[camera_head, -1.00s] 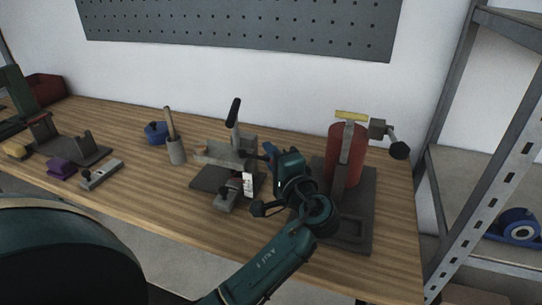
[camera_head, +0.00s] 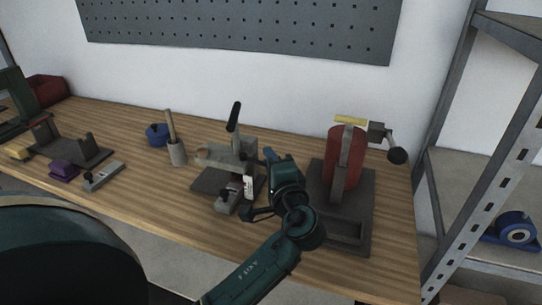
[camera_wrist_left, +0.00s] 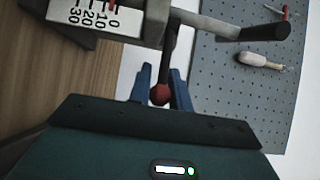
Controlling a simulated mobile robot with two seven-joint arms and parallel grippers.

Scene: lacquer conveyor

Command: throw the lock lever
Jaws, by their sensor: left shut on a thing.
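The lock lever shows in the left wrist view as a thin dark rod with a red ball knob (camera_wrist_left: 160,95). It comes down from a grey device with a 0-to-30 scale (camera_wrist_left: 92,14). My left gripper (camera_wrist_left: 162,84) has its blue fingers on either side of the rod, just above the ball, and is shut on it. In the head view my left gripper (camera_head: 269,154) is at the right side of the grey fixture (camera_head: 222,154) with a black-gripped handle (camera_head: 234,117); the red knob is hidden there. My right gripper is not in view.
A red cylinder device (camera_head: 345,160) with a crank stands close to the right of my left gripper. A grey cup (camera_head: 177,153) and blue object (camera_head: 156,134) stand left of the fixture. A metal shelf (camera_head: 490,160) stands at right.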

